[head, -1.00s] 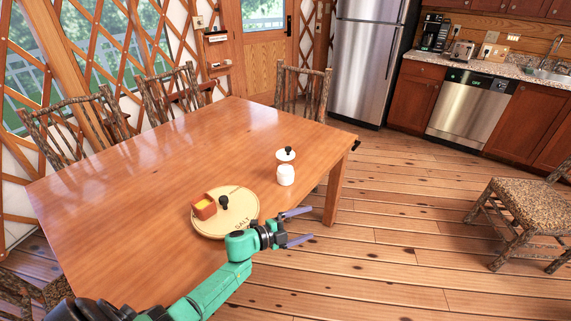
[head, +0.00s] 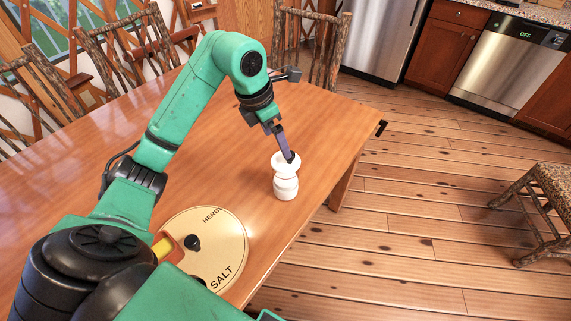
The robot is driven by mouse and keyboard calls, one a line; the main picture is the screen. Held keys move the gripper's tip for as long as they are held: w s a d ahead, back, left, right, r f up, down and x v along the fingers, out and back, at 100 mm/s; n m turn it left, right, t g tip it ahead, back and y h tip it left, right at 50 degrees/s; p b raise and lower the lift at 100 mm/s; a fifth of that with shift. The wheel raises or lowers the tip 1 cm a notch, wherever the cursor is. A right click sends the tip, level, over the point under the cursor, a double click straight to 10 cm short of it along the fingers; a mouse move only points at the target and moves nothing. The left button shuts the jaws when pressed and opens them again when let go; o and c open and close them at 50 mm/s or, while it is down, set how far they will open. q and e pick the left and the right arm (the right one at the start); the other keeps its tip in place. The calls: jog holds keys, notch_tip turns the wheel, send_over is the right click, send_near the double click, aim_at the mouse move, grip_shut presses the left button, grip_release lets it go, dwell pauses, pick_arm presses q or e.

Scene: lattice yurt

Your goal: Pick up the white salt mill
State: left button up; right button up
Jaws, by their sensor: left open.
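The white salt mill (head: 286,186) stands upright near the right edge of the wooden table, with a pinched waist and a dark knob at its top. My left gripper (head: 287,148) is above it, pointing down and open. One purple finger overlaps the mill's top and knob in the picture; the other finger is not clearly seen. I cannot tell whether the finger touches the mill. My right gripper is not in view.
A round board (head: 232,240) lettered "HERBS" and "SALT" lies on the table (head: 330,125). It bears a dark-knobbed item (head: 192,243) and a red-and-yellow block (head: 163,247), partly hidden by my arm. Chairs (head: 312,40) line the far side. Table around the mill is clear.

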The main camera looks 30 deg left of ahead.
aim_at(285, 163)
pick_arm(q)
jog(key=f, duration=0.1)
jog(key=d+f, duration=0.1)
jog(key=f, duration=0.3)
jog(key=shift+d+f+p, duration=0.25)
jog(key=shift+d+p, duration=0.15)
jog(key=x, duration=0.7)
jog(key=shift+w+p, duration=0.2)
jog(key=shift+p, duration=0.2)
jog(key=shift+w+f, duration=0.1)
jog(key=shift+f, duration=0.1)
jog(key=shift+a, duration=0.1)
jog(key=c, duration=1.6)
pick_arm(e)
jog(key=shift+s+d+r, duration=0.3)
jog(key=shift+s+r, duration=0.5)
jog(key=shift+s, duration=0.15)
